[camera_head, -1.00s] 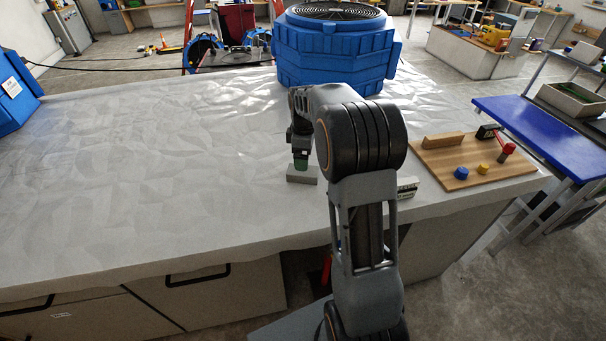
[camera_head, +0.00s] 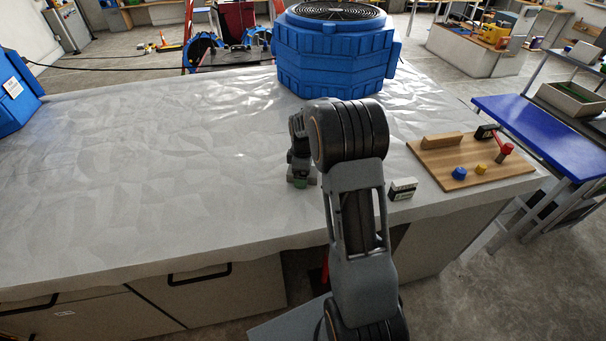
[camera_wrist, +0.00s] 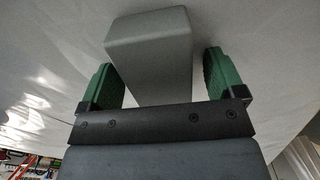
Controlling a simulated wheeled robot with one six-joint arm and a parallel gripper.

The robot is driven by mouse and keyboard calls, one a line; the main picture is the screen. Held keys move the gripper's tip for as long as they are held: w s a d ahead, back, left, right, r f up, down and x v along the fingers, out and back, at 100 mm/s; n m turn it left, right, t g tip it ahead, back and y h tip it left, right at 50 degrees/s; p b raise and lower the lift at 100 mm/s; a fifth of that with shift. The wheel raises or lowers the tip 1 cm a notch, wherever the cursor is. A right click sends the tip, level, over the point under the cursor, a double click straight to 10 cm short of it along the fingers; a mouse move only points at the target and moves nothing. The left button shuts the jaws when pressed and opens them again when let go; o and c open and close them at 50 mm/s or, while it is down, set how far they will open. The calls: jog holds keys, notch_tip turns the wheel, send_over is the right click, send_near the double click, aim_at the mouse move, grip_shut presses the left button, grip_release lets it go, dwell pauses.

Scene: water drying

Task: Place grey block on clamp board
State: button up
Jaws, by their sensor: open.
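In the wrist view, a grey block (camera_wrist: 150,55) lies between the two green fingers of my gripper (camera_wrist: 162,75). The fingers are apart, with a visible gap on each side of the block. In the head view, my gripper (camera_head: 300,181) is low at the white-covered table, and the block is mostly hidden by it. The wooden clamp board (camera_head: 448,176) lies at the table's right end. It carries a wooden bar, a blue knob, a yellow knob and a red-handled clamp (camera_head: 500,143).
A small black-and-white box (camera_head: 403,189) stands between my arm and the board. A large blue machine (camera_head: 335,55) stands behind my arm. The left of the white-covered table (camera_head: 140,180) is clear. A blue-topped bench (camera_head: 525,125) is beyond the right edge.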

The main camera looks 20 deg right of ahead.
jog(key=shift+c, duration=0.4)
jog(key=c, duration=1.1)
jog(key=shift+o, duration=0.2)
jog(key=shift+r, duration=0.15)
